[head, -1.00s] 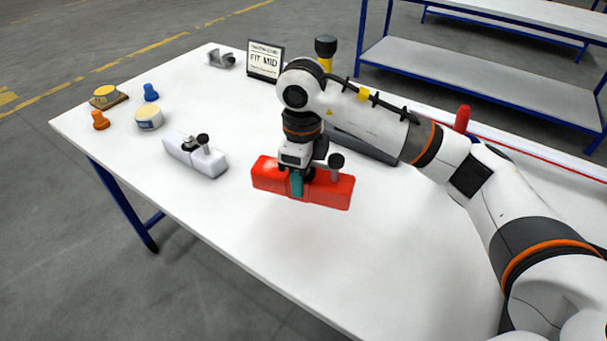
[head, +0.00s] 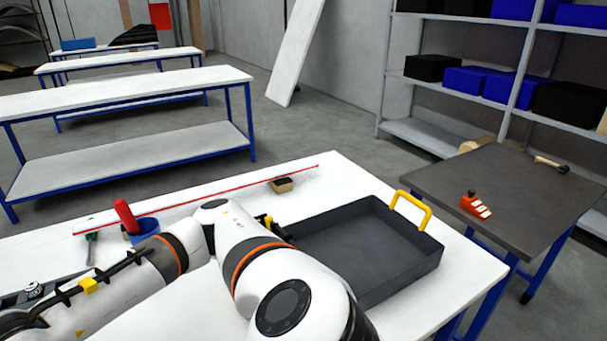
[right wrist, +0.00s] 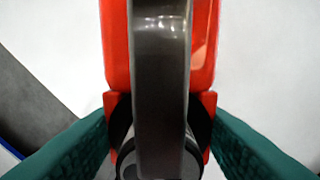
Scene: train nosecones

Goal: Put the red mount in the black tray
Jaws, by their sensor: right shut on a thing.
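The red mount (right wrist: 117,50) fills the upper middle of the right wrist view. A dark metal bar and round post on it run down the middle. My right gripper (right wrist: 158,140) is shut on it, with a green finger on each side. The mount and this gripper are out of the head view; only my right arm shows there. The black tray (head: 345,243) lies on the white table in the head view, right of my arm. Its visible floor is empty and my arm hides its near left part. My left gripper is not in view.
A small brown block (head: 281,185) lies behind the tray. A dark table (head: 525,190) stands to the right.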

